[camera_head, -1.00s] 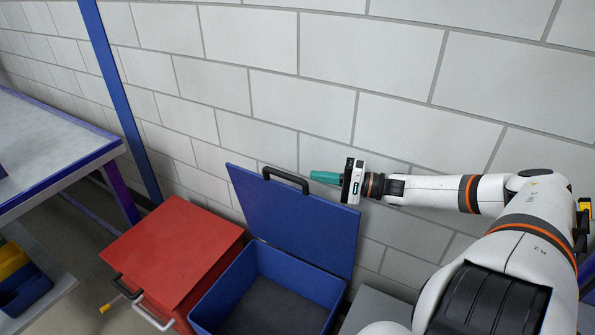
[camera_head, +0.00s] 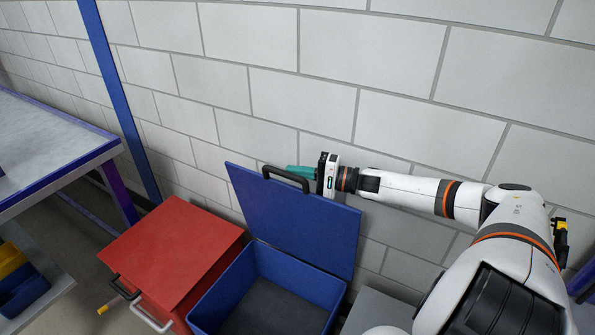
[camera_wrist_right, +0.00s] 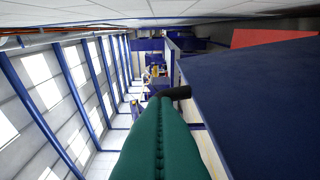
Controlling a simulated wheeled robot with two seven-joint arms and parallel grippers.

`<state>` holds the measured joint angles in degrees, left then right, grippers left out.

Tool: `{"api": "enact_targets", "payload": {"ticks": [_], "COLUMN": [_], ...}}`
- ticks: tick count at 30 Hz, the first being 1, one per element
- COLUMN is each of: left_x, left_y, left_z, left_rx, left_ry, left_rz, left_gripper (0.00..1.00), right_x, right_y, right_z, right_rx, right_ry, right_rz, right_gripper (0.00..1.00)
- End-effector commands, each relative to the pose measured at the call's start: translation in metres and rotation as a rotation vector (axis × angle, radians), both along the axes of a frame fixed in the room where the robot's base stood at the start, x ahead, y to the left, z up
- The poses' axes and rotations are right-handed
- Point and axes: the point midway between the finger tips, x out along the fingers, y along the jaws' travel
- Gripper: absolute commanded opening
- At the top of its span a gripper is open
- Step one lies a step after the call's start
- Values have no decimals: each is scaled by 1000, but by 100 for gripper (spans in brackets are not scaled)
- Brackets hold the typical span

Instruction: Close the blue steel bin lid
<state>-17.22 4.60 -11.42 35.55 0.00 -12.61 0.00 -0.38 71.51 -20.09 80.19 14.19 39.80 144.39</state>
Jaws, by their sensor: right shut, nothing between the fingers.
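The blue steel bin (camera_head: 285,282) stands open against the wall, with dark empty space inside. Its blue lid (camera_head: 300,225) is raised and leans back at the wall side. A black handle (camera_head: 285,178) sits on the lid's upper edge. My right gripper (camera_head: 301,172) is shut and empty, its green fingers at the lid's top edge, by the handle. In the right wrist view the fingers (camera_wrist_right: 160,145) point toward the black handle end (camera_wrist_right: 180,92), with the lid face (camera_wrist_right: 260,100) at right. I cannot tell whether they touch. My left gripper is not in view.
A closed red bin (camera_head: 180,248) with a handle stands left of the blue one. A blue-edged table (camera_head: 60,160) is at far left, with yellow and blue containers (camera_head: 18,275) below. A white block wall (camera_head: 380,90) is close behind.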

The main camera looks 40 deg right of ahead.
Motion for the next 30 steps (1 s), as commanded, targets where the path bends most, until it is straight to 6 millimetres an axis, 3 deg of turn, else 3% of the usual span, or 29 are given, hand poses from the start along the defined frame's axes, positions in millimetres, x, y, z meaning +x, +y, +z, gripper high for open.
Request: {"api": "enact_targets", "payload": {"ticks": [8, 17, 23, 30], "left_x": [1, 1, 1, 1], "left_y": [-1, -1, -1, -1], "left_z": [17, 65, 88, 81], "left_rx": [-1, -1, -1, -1], "left_ry": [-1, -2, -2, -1], "left_rz": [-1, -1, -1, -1], "left_gripper": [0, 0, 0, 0], "right_x": [-6, -25, -45, -67], "right_y": [18, 86, 152, 229], "right_z": [1, -11, -44, -109], "right_rx": [-73, -310, -470, -691], "right_ry": [-19, -90, -136, -198], "right_rz": [2, 1, -1, -3], "right_gripper": [0, 0, 0, 0]}}
